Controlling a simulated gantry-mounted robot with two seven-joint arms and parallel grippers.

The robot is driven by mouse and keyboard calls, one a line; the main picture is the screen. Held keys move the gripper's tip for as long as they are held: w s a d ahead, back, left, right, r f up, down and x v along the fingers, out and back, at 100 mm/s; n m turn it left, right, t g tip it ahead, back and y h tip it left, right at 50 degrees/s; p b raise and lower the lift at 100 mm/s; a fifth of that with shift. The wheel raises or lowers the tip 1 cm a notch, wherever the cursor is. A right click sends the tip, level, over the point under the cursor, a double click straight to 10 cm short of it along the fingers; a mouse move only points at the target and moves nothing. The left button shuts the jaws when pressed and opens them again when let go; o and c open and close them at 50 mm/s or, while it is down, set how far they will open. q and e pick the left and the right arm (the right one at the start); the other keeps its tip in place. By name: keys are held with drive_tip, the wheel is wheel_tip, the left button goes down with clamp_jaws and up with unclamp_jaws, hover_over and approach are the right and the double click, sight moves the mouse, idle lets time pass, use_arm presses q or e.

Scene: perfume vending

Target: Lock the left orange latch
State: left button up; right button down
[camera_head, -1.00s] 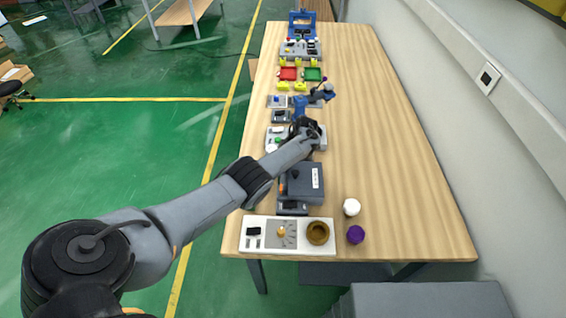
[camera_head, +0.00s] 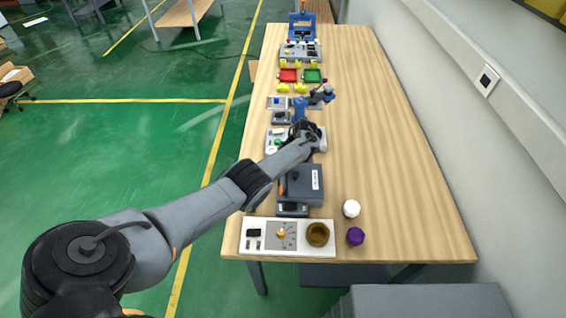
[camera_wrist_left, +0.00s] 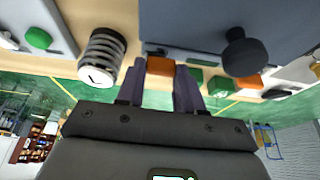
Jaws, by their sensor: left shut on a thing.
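The dark grey case (camera_head: 312,183) with a black round knob lies on the wooden table, and its lid fills the upper right of the left wrist view (camera_wrist_left: 200,25). One orange latch (camera_wrist_left: 160,65) on its edge sits between the fingers of my left gripper (camera_wrist_left: 158,80). The fingers are closed on it. A second orange latch (camera_wrist_left: 248,82) on the same edge is free, right of the gripper in the wrist view; it also shows in the head view (camera_head: 283,188). In the head view my arm hides the gripped latch and the fingertips. My right gripper is not in view.
A striped cylinder (camera_wrist_left: 102,55) stands close beside the gripper. A white panel (camera_head: 260,236) with a brown bowl (camera_head: 318,234) lies at the near edge, beside a white cap (camera_head: 351,208) and a purple cap (camera_head: 355,236). The table's right side is clear.

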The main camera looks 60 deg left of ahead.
use_arm(q)
drive_tip(key=m+p, duration=0.1)
drive_tip(key=p, duration=0.1)
drive_tip(key=m+y+p, duration=0.1)
drive_tip(key=shift+d+r+m+t+p, duration=0.1)
drive_tip(key=shift+r+m+t+p, duration=0.15)
drive_tip(key=shift+m+t+p, duration=0.15)
drive_tip(key=shift+f+m+t+p, duration=0.15)
drive_tip(key=shift+m+t+p, duration=0.25)
drive_tip(key=shift+m+p, duration=0.9)
drive_tip(key=o, duration=1)
drive_tip(key=shift+f, duration=0.1)
drive_tip(key=shift+o, duration=0.2)
drive_tip(key=p+v, duration=0.4)
drive_tip(key=v, duration=0.7)
drive_tip(key=shift+d, duration=0.15)
drive_tip(key=shift+s+f, duration=0.1)
drive_tip(key=shift+s, duration=0.05)
